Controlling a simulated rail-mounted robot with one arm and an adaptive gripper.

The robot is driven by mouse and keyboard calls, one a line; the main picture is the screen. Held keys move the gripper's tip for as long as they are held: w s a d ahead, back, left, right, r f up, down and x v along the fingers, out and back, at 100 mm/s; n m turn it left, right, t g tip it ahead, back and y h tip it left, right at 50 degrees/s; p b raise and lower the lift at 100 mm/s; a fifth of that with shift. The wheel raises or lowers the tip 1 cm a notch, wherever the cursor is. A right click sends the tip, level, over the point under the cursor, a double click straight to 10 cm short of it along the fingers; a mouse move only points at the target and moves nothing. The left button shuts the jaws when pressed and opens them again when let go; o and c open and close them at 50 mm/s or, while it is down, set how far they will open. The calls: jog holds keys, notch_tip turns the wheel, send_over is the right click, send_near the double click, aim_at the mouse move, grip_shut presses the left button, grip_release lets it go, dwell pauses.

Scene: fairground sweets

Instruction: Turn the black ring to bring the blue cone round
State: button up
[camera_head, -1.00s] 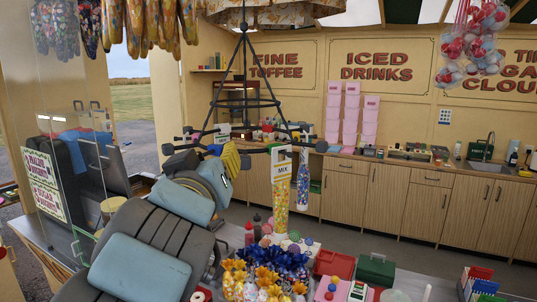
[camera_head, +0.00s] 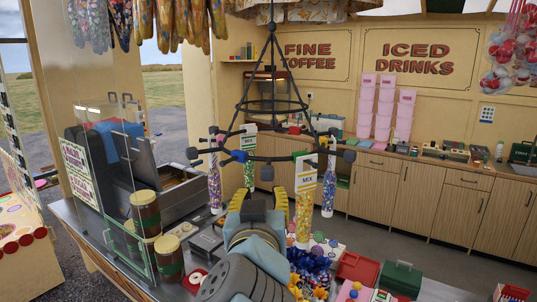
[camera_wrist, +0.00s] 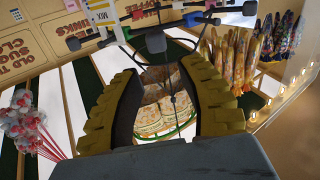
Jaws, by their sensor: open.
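The black ring (camera_head: 290,158) hangs level from a black frame, with several dark knobs around its rim. A blue cone (camera_head: 328,190) hangs on its right side. A multicoloured cone tagged MIX (camera_head: 304,212) hangs at the front right. A pinkish-purple cone (camera_head: 214,188) hangs at the left, and a greenish one (camera_head: 250,174) hangs at the far side. My gripper (camera_head: 258,198) is open and empty, its yellow fingers pointing up just below the front of the ring, left of the MIX cone. In the wrist view, a dark knob (camera_wrist: 155,43) shows just beyond the fingertips. Contact cannot be told.
Brown jars (camera_head: 146,213) and a glass screen (camera_head: 122,180) stand on the counter at left. Patterned cloth bags (camera_head: 175,22) hang at upper left.

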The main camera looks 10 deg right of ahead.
aim_at(268, 163)
jog(key=shift+w+d+r+p, duration=0.2)
jog(key=shift+w+p, duration=0.15)
jog(key=shift+p, duration=0.9)
jog(key=shift+w+d+f+p, duration=0.1)
jog(key=shift+w+f+p, duration=0.1)
jog(key=shift+p, duration=1)
jog(key=p+x, duration=0.2)
jog(key=p, duration=0.3)
jog(key=shift+w+d, duration=0.25)
jog(key=shift+w, duration=0.1)
jog(key=shift+w+f, duration=0.1)
jog(key=shift+w, duration=0.45)
jog(key=shift+p+x, duration=1.1)
jog(key=shift+x, duration=2.6)
jog(key=shift+p+x, duration=0.5)
jog(key=shift+x, duration=1.05)
